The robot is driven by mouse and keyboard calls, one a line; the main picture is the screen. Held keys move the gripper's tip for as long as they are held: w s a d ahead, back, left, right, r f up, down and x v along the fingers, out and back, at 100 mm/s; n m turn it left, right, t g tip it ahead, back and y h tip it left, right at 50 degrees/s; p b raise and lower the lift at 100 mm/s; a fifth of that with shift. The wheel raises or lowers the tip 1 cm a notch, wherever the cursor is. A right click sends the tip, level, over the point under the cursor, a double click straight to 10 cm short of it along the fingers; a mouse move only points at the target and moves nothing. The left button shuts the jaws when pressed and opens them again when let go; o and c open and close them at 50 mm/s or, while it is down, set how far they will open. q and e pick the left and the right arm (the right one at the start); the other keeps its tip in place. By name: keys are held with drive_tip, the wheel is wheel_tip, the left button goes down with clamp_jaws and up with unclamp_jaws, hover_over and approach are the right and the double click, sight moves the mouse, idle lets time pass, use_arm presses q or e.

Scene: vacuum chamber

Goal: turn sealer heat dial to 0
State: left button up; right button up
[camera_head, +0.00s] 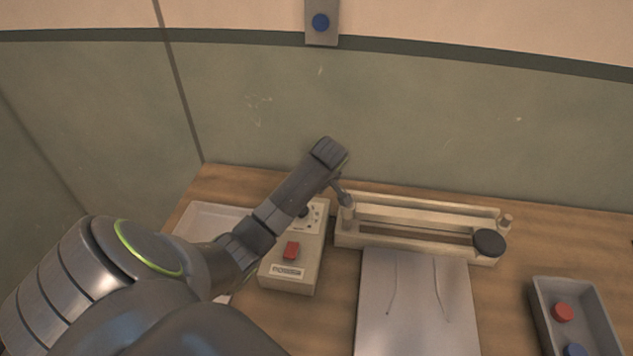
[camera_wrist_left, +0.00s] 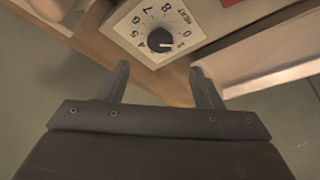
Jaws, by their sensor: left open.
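The sealer's control box (camera_head: 290,272) stands on the wooden table, with a red switch and a label plate. Its black heat dial (camera_head: 304,212) is partly hidden by my left arm in the head view. In the left wrist view the heat dial (camera_wrist_left: 160,40) sits on a white numbered panel, its white mark pointing at about 1, near the 0. My left gripper (camera_wrist_left: 162,74) is open and empty, its fingertips short of the dial and apart from it. In the head view the gripper (camera_head: 341,189) is above the table, mostly hidden by its wrist. My right gripper is not in view.
The sealer's long bar (camera_head: 425,212) with a black round knob (camera_head: 489,242) lies right of the box. A grey bag (camera_head: 415,305) lies in front. A grey tray (camera_head: 540,310) holds red and blue pieces. A pale tray (camera_head: 205,217) is at the left, partly behind my arm.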

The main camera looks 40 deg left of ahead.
use_arm(q)
drive_tip(key=p+v, duration=0.2)
drive_tip(key=v, duration=0.5)
drive_tip(key=shift+r, duration=0.25)
drive_tip(key=shift+d, duration=0.1)
